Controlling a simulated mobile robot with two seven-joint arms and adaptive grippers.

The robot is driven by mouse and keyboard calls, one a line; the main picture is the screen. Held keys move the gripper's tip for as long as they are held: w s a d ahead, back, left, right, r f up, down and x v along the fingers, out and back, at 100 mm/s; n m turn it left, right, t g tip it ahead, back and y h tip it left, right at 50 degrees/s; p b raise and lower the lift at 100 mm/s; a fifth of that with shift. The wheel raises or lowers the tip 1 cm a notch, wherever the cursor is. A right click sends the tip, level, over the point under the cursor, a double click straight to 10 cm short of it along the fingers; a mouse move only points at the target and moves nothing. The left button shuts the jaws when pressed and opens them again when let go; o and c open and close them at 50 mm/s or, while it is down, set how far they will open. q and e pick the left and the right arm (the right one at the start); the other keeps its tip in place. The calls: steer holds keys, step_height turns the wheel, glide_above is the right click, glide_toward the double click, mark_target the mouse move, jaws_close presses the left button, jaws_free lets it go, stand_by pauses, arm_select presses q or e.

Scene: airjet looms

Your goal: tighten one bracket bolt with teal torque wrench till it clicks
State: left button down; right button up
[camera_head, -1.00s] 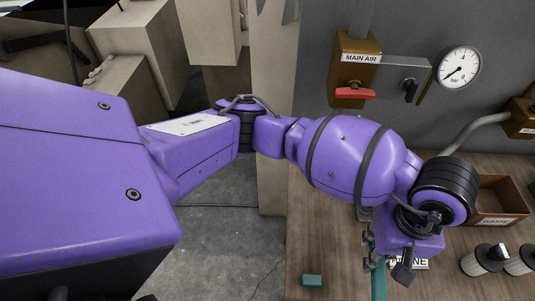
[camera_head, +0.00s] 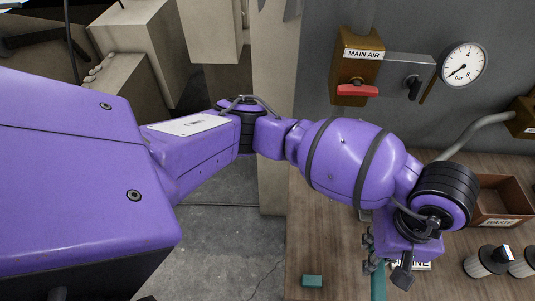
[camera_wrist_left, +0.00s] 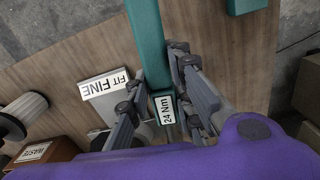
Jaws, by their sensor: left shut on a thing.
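The teal torque wrench, a long bar with a "24 Nm" label, shows in the left wrist view (camera_wrist_left: 152,45). My left gripper (camera_wrist_left: 160,108) is shut on it, with fingers on both sides near the label. In the head view my left gripper (camera_head: 380,258) is over the wooden bench, partly hidden by its own wrist, and a short teal length of the wrench (camera_head: 378,284) shows below it. I cannot make out a bracket bolt in either view. My right gripper is not in view.
The wooden bench (camera_head: 335,245) carries a small teal block (camera_head: 312,281), a "FINE" sign (camera_wrist_left: 105,84), a "WASTE" bin (camera_head: 500,222) and spools (camera_head: 486,261). A "MAIN AIR" valve (camera_head: 357,91) and a pressure gauge (camera_head: 463,64) are on the wall behind.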

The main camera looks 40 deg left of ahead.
arm_select(q)
steer(key=shift+f+b, duration=0.35)
steer(key=shift+f, duration=0.15)
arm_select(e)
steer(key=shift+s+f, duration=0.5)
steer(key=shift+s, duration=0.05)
arm_select(q)
steer(key=shift+f, duration=0.15)
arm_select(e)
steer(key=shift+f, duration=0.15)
arm_select(q)
steer(key=shift+a, duration=0.1)
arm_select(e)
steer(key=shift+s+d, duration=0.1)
